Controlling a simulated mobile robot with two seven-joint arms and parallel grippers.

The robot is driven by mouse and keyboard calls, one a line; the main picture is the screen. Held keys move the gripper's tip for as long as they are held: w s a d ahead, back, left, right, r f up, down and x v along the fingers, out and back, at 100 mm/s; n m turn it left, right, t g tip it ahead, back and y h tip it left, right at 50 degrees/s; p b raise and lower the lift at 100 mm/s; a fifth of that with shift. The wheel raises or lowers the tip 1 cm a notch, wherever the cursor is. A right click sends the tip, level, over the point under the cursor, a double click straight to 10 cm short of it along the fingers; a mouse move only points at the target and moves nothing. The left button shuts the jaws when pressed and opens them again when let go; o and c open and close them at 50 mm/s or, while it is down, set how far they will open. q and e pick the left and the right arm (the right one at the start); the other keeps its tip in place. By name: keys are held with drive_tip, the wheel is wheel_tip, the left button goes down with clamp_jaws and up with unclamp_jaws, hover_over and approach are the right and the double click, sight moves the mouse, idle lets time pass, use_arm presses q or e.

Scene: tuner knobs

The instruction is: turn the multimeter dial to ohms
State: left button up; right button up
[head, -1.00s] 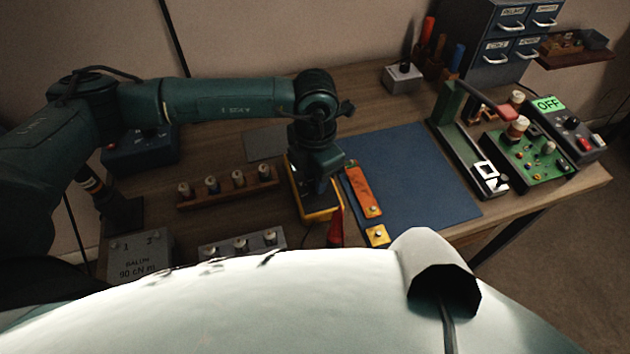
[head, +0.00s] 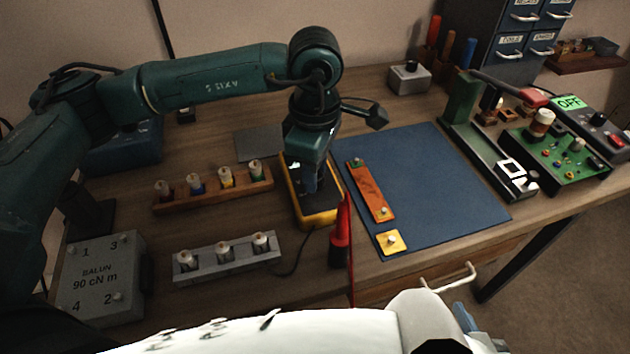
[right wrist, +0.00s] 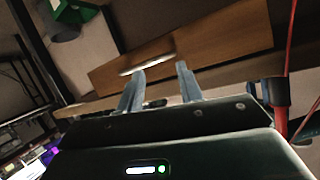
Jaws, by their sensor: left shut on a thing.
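The yellow and dark multimeter (head: 318,220) lies on the bench just left of the blue mat in the head view. My left gripper (head: 309,188) points down onto its face and is shut on the dial. The gripper covers the dial and its markings, so the dial setting cannot be read. My right gripper (right wrist: 160,68) shows in the right wrist view with its two fingers apart and nothing between them, in front of a wooden drawer front (right wrist: 190,45).
A red probe (head: 341,240) stands close to the multimeter's front right. A wooden rack (head: 213,190) and a grey rack (head: 228,258) of knobs lie to its left. The blue mat (head: 430,180) holds an orange strip (head: 371,190) and is otherwise mostly bare.

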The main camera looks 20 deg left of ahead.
use_arm(q)
drive_tip(key=m+b, duration=0.2)
drive_tip(key=shift+f+m+b, duration=0.15)
drive_tip(key=shift+m+b, duration=0.2)
drive_tip(key=shift+m, duration=0.05)
drive_tip(key=shift+m+b, duration=0.65)
drive_tip(key=shift+m, duration=0.15)
drive_tip(key=shift+r+m+b, duration=0.2)
drive_tip(key=shift+m+b, duration=0.75)
drive_tip(key=shift+m, duration=0.35)
use_arm(e)
wheel_tip(320, 180, down, 3)
drive_tip(key=shift+s+d+r+n+t, duration=0.15)
drive_tip(key=shift+n+t, duration=0.25)
drive_tip(key=shift+n, duration=0.3)
use_arm(q)
drive_tip(key=shift+m, duration=0.3)
drive_tip(key=o, duration=1)
